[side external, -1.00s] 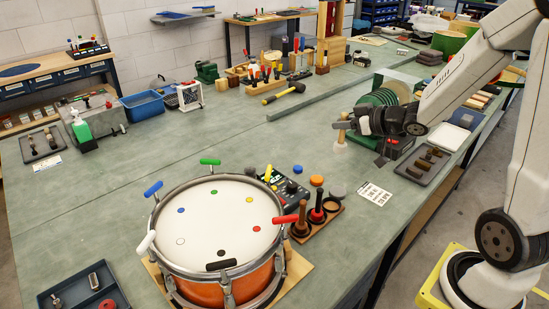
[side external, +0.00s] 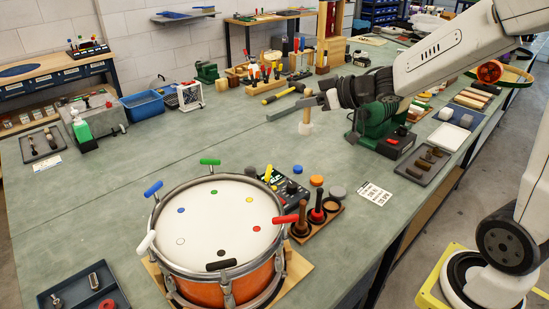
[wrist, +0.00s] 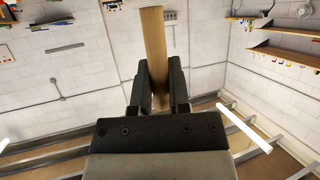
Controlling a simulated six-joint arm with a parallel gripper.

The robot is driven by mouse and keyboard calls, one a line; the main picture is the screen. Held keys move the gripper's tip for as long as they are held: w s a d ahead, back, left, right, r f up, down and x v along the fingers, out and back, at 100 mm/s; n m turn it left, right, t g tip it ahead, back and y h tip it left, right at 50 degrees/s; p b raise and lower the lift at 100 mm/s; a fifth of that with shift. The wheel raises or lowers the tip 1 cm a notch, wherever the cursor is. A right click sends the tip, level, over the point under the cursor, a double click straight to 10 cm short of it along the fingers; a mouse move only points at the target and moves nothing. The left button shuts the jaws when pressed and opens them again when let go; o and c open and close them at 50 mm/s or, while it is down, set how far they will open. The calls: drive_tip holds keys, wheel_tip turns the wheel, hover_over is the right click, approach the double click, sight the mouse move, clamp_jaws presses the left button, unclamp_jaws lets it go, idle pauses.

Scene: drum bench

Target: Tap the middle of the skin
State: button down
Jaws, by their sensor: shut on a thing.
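The drum has a white skin (side external: 222,218), an orange shell (side external: 222,290) and a metal rim with coloured lugs. Small coloured dots ring the skin; its middle is bare. My gripper (side external: 309,102) is at the back right of the drum, above the bench and well apart from the skin. It is shut on a beater (side external: 307,116) with a wooden handle and a pale head, which hangs head down. In the wrist view the wooden handle (wrist: 153,45) sits between the two fingers of my gripper (wrist: 157,85); the head is not visible there.
A card (side external: 375,194) and a dark tray (side external: 422,166) lie further right. A green machine (side external: 378,118) stands behind.

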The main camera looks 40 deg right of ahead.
drive_tip(key=w+a+n+g+y, duration=0.1)
drive_tip(key=a+n+g+y, duration=0.3)
drive_tip(key=a, duration=2.2)
drive_tip(key=shift+n+t+y, duration=0.3)
drive_tip(key=shift+n+y, duration=0.2)
drive_tip(key=shift+n, duration=0.2)
drive_tip(key=shift+d+f, duration=0.2)
drive_tip(key=shift+f, duration=2.4)
drive_tip(key=shift+f, duration=0.25)
drive_tip(key=shift+f, duration=2.75)
drive_tip(key=shift+r, duration=2.55)
drive_tip(key=shift+w, duration=0.1)
